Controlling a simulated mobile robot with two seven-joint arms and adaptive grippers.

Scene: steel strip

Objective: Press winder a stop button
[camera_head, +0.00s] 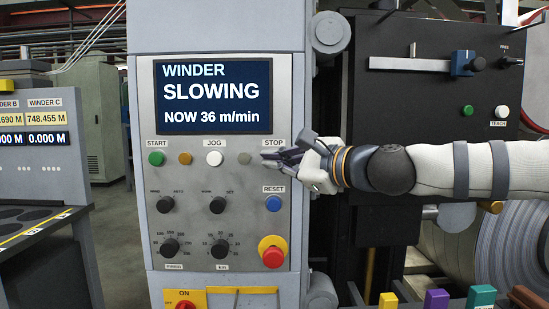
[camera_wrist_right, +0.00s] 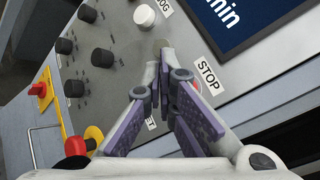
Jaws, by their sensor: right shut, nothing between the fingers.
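The winder panel (camera_head: 225,190) has a STOP label (camera_head: 273,143) at the right end of its top button row. My right gripper (camera_head: 272,158) comes in from the right and is shut and empty, its tips just below that label, covering the stop button in the head view. In the right wrist view, the STOP label (camera_wrist_right: 208,77) shows, with a sliver of the red stop button (camera_wrist_right: 197,87) beside the right finger. The right gripper (camera_wrist_right: 162,85) lies close to the panel there; I cannot tell whether it touches the button. My left gripper is not in view.
The screen (camera_head: 213,97) reads WINDER SLOWING, NOW 36 m/min. Nearby are a grey button (camera_head: 245,158), a white JOG button (camera_head: 214,159), a blue RESET button (camera_head: 273,203) and a red emergency knob (camera_head: 273,254). A dark machine block (camera_head: 440,100) stands at the right.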

